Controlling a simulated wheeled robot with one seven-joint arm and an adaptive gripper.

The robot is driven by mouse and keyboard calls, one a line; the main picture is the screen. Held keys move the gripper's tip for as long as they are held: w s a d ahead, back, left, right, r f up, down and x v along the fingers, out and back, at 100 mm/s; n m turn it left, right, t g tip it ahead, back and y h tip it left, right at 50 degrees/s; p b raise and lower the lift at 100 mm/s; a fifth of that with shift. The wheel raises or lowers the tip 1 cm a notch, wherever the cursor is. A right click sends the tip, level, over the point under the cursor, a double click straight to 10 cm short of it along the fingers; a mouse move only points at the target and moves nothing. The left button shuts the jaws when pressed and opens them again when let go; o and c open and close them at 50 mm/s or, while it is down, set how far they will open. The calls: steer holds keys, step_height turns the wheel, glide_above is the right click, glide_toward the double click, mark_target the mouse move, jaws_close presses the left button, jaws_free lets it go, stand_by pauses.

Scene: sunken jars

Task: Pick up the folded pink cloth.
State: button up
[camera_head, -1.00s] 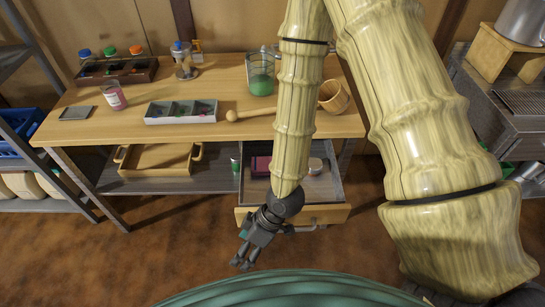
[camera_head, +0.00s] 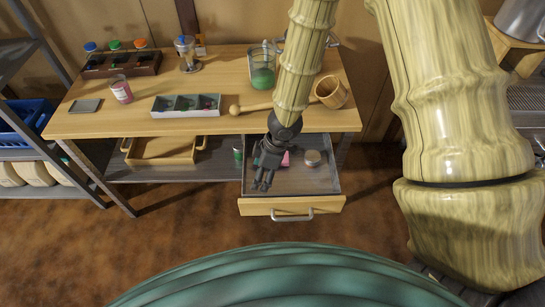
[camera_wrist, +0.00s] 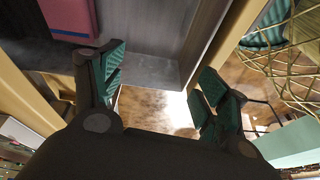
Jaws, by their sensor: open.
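The folded pink cloth (camera_head: 286,160) lies in the open drawer (camera_head: 318,182), mostly hidden behind my gripper in the head view. In the wrist view the pink cloth (camera_wrist: 68,14) shows at the top left, cut off by the frame edge. My gripper (camera_head: 263,184) is over the left part of the drawer, pointing down and toward the drawer front. In the wrist view my gripper (camera_wrist: 160,88) is open with nothing between its teal-padded fingers. The cloth is to the left of the fingers there, apart from them.
A wooden tray (camera_head: 165,152) is on the lower shelf. The drawer's right front is bare.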

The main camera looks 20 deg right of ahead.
steer(key=w+d+h, duration=0.1)
steer(key=w+d, duration=0.1)
steer(key=w, duration=0.1)
steer(key=w+d+t+h, duration=0.1)
steer(key=w+d, duration=0.2)
steer(key=w+d+h, duration=0.1)
steer(key=w+d, duration=0.2)
steer(key=w, duration=0.1)
steer(key=shift+r+b, duration=0.1)
steer(key=shift+b, duration=0.25)
steer(key=f+b, duration=0.1)
steer(key=f, duration=0.1)
steer(key=w+f+b, duration=0.1)
steer(key=f, duration=0.1)
steer(key=shift+a+f+b, duration=0.1)
steer(key=shift+f+b, duration=0.05)
steer(key=shift+b, duration=0.2)
steer(key=shift+w+a+f+b, duration=0.15)
steer(key=shift+f+b, duration=0.05)
steer(key=shift+f, duration=0.65)
steer(key=shift+w+a+f+b, duration=0.1)
steer(key=shift+f+b, duration=0.15)
steer(key=shift+f, duration=0.65)
steer(key=shift+w+a+f+b, duration=0.15)
steer(key=shift+f+b, duration=0.05)
steer(key=shift+f, duration=0.65)
steer(key=shift+c, duration=0.4)
steer(key=c, duration=0.8)
